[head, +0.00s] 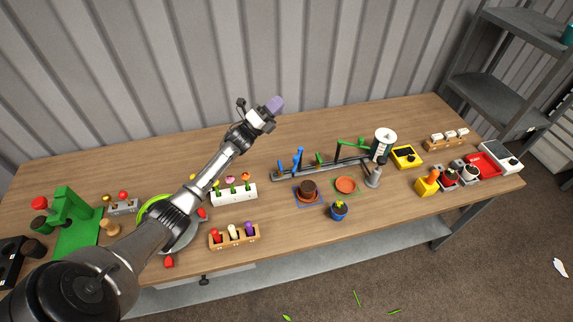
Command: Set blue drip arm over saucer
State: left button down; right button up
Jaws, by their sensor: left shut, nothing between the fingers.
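A blue drip arm (297,158) stands on the left part of a long dark rail (332,168) on the wooden table. A brown round pot (308,186) sits within a blue square outline, just in front of the blue arm; a saucer beneath it is hard to make out. An orange saucer (346,185) lies in a green square outline to its right. A green drip arm (350,145) is at the rail's right part. My right gripper is out of view.
A small blue pot (339,211) stands near the front edge. A white tulip block (234,194) and a wooden flower rack (234,236) lie to the left. A grey watering can (374,177) and white canister (383,143) stand right of the saucers. Bare table lies behind the rail.

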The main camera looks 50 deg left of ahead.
pick_arm(q)
jog(key=s+a+f+m+g+h+b, duration=0.2)
jog(key=s+f+m+g+b, duration=0.25)
jog(key=f+m+g, duration=0.45)
jog(key=s+a+f+m+g+h+b, duration=0.1)
jog(key=s+f+m+g+b, duration=0.4)
jog(key=m, duration=0.5)
jog(key=g+p, duration=0.1)
jog(key=p, duration=0.1)
send_near(297, 159)
jog(key=w+d+f, duration=0.1)
jog(key=w+f, duration=0.2)
jog(key=f, duration=0.1)
jog(key=shift+x, duration=0.9)
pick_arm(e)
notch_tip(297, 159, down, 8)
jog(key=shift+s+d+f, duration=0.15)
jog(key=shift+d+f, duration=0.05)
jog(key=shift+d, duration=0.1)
pick_arm(q)
jog(key=shift+d+r, duration=0.2)
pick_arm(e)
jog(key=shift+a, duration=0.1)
